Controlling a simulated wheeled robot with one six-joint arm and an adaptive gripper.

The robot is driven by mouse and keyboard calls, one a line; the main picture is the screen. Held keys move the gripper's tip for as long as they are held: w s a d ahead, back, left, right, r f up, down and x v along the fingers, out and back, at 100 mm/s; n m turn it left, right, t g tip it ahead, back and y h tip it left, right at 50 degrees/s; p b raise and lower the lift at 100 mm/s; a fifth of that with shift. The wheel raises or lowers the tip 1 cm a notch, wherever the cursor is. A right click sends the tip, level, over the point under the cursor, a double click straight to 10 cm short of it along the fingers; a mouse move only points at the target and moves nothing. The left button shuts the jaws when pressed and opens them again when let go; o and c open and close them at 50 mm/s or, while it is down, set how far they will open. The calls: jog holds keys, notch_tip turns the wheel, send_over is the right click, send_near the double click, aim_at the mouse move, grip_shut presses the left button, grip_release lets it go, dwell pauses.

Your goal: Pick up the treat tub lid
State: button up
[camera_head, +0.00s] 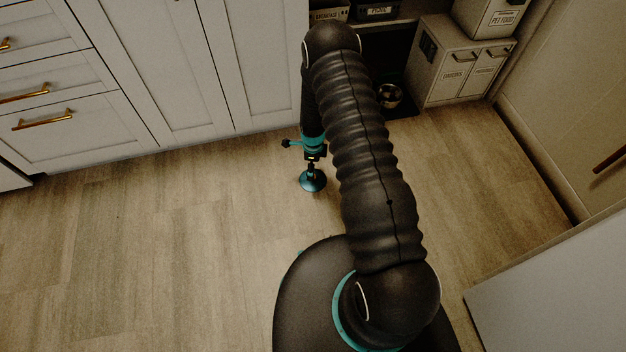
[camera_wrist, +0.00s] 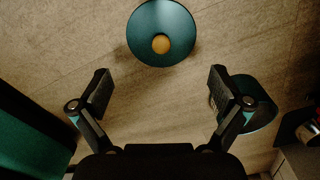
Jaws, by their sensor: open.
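The treat tub lid is a round dark teal disc (camera_wrist: 143,42) with a small yellow-gold knob in its middle. In the wrist view it lies near the top centre, beyond my gripper's fingertips. In the head view the teal disc (camera_head: 313,184) is low at floor level, just below my gripper (camera_head: 311,167). My gripper (camera_wrist: 159,88) is open and empty, its fingers wide apart and pointing toward the lid. A second dark teal round thing (camera_wrist: 262,108) shows behind the right finger; it is partly hidden, and I cannot tell whether it is the tub.
White cabinets (camera_head: 180,60) with brass handles stand behind. A metal bowl (camera_head: 389,95) and a storage box (camera_head: 455,75) are at the back right, the box with another labelled PET FOOD (camera_head: 495,17) on top. The wooden floor (camera_head: 130,240) is clear at left.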

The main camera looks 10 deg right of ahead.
jog(key=shift+w+f, duration=0.1)
jog(key=shift+f, duration=3.85)
grip_shut()
